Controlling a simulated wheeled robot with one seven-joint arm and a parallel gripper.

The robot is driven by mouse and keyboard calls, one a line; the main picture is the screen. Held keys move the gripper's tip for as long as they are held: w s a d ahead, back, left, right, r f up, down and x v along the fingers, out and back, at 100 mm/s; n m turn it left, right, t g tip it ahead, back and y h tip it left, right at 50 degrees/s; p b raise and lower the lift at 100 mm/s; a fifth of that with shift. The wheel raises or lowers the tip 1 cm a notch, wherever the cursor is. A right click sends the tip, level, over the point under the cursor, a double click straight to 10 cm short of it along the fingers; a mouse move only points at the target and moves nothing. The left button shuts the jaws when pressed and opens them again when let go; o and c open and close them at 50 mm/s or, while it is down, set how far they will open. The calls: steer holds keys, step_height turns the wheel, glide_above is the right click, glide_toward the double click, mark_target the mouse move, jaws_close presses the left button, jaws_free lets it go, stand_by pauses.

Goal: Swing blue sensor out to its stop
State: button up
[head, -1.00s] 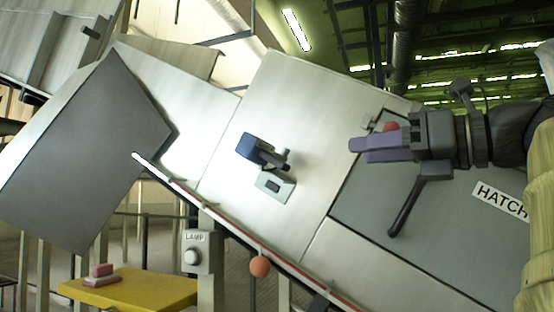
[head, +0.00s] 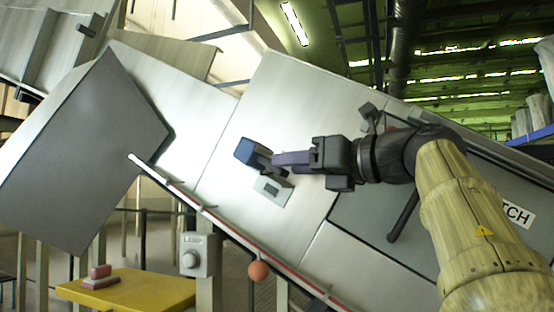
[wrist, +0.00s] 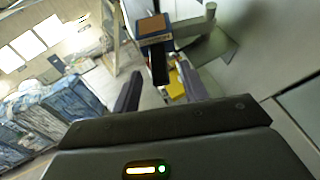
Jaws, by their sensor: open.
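The blue sensor (head: 252,153) is a dark blue block on a short dark arm, mounted at a small grey plate (head: 272,189) on the slanted metal panel. In the wrist view the sensor (wrist: 155,28) shows a brown face and lies ahead, between the lines of my two fingers. My gripper (head: 276,159) is just right of the sensor, with its purple fingers pointing left. The wrist view shows the fingers (wrist: 159,88) apart, with a dark bar of the sensor between them. I cannot tell whether either finger touches it. The gripper hides part of the sensor's mount.
A grey hatch (head: 365,225) with a dark handle (head: 404,217) lies to the right, partly behind my arm. A lamp switch box (head: 196,255) and a yellow table (head: 130,289) stand below left.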

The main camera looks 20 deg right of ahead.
steer(key=p+x, duration=0.1)
steer(key=x, duration=0.2)
steer(key=shift+w+a+r, duration=0.1)
steer(key=shift+a, duration=0.3)
steer(key=shift+w+a, duration=0.1)
steer(key=shift+w, duration=0.4)
steer(key=shift+s, duration=0.25)
steer(key=c, duration=0.6)
jaws_close()
